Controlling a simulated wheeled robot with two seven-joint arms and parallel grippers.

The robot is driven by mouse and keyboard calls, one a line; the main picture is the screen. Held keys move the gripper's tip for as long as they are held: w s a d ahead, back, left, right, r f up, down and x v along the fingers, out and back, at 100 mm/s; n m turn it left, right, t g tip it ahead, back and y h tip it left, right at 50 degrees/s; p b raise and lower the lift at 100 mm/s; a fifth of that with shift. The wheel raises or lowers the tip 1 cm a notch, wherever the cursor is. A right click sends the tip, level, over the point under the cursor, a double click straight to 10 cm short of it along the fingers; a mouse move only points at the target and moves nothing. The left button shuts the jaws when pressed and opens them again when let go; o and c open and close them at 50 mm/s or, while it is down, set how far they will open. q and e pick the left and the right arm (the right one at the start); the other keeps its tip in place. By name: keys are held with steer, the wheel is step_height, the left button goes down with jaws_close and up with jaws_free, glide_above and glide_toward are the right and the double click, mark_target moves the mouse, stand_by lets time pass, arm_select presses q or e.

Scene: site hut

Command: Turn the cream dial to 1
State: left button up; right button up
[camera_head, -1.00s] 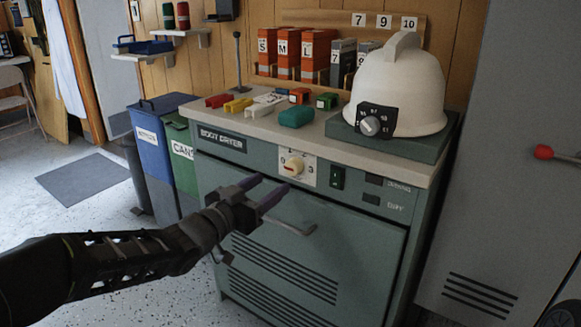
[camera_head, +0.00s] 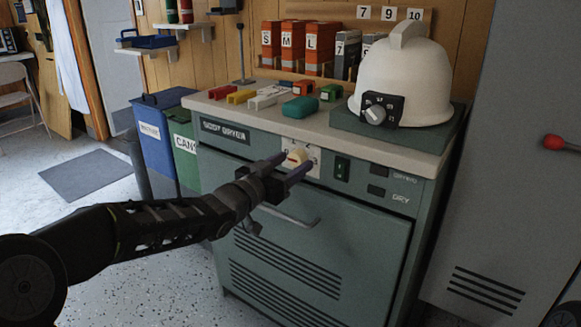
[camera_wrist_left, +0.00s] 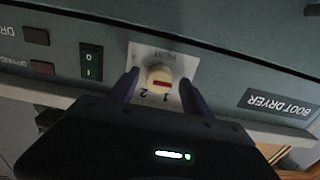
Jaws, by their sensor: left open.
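The cream dial (camera_head: 298,156) sits on a white plate on the front panel of the green boot dryer (camera_head: 330,250). My left gripper (camera_head: 292,165) is open, with one finger on each side of the dial. In the left wrist view the fingers of the left gripper (camera_wrist_left: 158,88) stand apart from the dial. My right gripper is not in view.
A green rocker switch (camera_head: 342,167) is right of the dial, and a bar handle (camera_head: 288,215) is below it. Blue and green bins (camera_head: 157,140) stand to the left.

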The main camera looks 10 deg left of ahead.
arm_select(q)
steer(key=shift+c, duration=0.3)
jaws_close()
stand_by(0.4)
